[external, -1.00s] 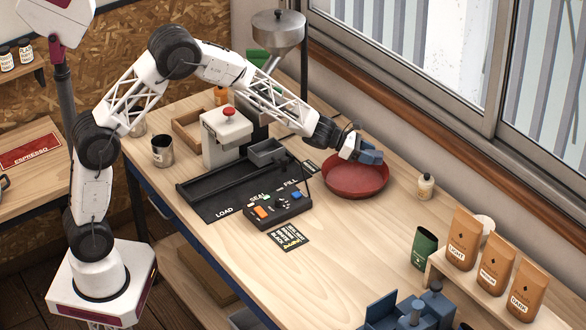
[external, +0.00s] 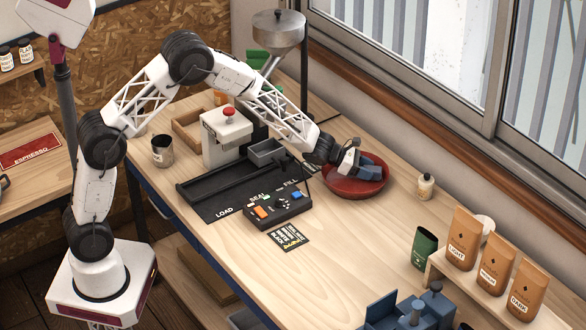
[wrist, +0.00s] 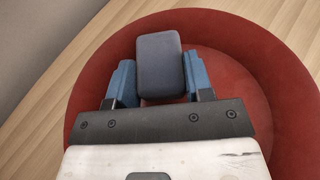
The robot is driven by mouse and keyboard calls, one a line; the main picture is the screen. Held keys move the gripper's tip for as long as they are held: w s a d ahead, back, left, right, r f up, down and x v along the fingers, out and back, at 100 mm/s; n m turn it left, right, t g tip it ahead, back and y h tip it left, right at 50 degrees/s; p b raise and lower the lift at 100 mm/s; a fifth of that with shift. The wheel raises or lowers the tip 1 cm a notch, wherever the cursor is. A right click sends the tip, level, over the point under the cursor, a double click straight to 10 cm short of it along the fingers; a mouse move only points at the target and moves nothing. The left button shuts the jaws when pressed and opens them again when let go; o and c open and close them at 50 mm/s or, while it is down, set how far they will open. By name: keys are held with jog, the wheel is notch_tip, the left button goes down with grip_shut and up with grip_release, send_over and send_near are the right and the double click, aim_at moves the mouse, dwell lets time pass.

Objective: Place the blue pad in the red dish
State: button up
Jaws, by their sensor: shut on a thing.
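The red dish (external: 350,192) stands on the wooden table and fills much of the wrist view (wrist: 270,75). The blue pad (wrist: 160,64) is a dark grey-blue rounded block between the blue fingers of my gripper (wrist: 160,82). My gripper is shut on it. In the external view my gripper (external: 371,168) is low over the dish, with its fingers inside the rim's outline. There the pad is hard to tell from the blue fingers. I cannot tell whether the pad touches the dish floor.
A black tray and sealer (external: 228,140) and a control box (external: 277,208) stand left of the dish. A small bottle (external: 426,187) stands to its right, near the window wall. A green cup (external: 424,247) and coffee bags (external: 463,240) are further right.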

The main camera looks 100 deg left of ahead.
jog(key=shift+f, duration=0.45)
jog(key=shift+f, duration=0.15)
jog(key=o, duration=0.9)
jog(key=shift+r, duration=0.2)
jog(key=shift+s+r, duration=0.25)
jog(key=shift+s, duration=0.4)
jog(key=shift+v, duration=0.85)
notch_tip(320, 180, up, 7)
jog(key=shift+w+f, duration=0.1)
